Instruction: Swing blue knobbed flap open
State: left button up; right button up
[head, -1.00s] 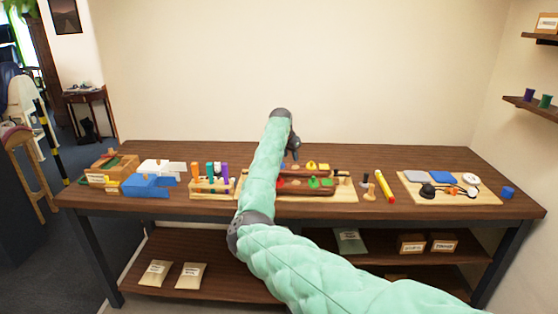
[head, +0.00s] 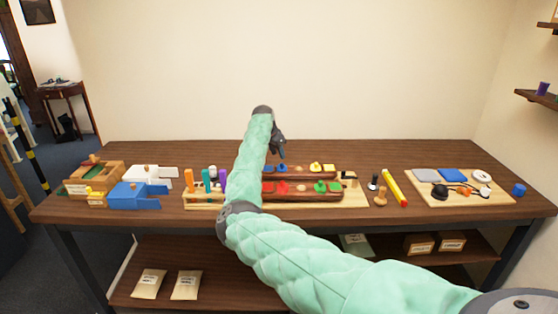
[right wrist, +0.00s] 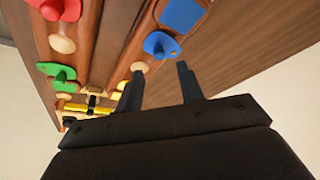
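The blue knobbed flap (right wrist: 160,45) lies flat on a brown wooden bar (right wrist: 140,30) in the right wrist view, below a plain blue rectangle (right wrist: 182,14). In the head view the flap (head: 283,168) is small, on the rear bar. My right gripper (right wrist: 159,72) is open and empty, its fingertips apart from the flap and pointing toward its knob end. In the head view the right gripper (head: 281,154) hangs just behind or above the rear bar. My left gripper is not in view.
The bars also carry a yellow flap (head: 315,167), green flap (head: 320,187), red flap (right wrist: 60,8) and pale wooden knobs. A rack of coloured pegs (head: 205,190) and a blue box (head: 135,196) stand left. A yellow rod (head: 395,188) lies right. The table's back strip is clear.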

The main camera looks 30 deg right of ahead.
aim_at(281, 164)
jog(key=p+x, duration=0.1)
jog(key=x, duration=0.4)
jog(key=shift+w+a, duration=0.1)
jog(key=shift+w, duration=0.05)
jog(key=shift+f+p, duration=0.3)
jog(key=shift+p, duration=0.05)
jog(key=shift+s+d+f, duration=0.15)
jog(key=shift+s+d, duration=0.05)
jog(key=shift+d, duration=0.05)
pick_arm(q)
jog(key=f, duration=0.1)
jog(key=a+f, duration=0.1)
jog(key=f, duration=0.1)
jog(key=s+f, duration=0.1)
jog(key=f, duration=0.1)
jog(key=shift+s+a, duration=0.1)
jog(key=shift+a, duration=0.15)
pick_arm(e)
jog(key=shift+w+f, duration=0.15)
jog(key=shift+f, duration=0.05)
jog(key=shift+r, duration=0.1)
grip_shut()
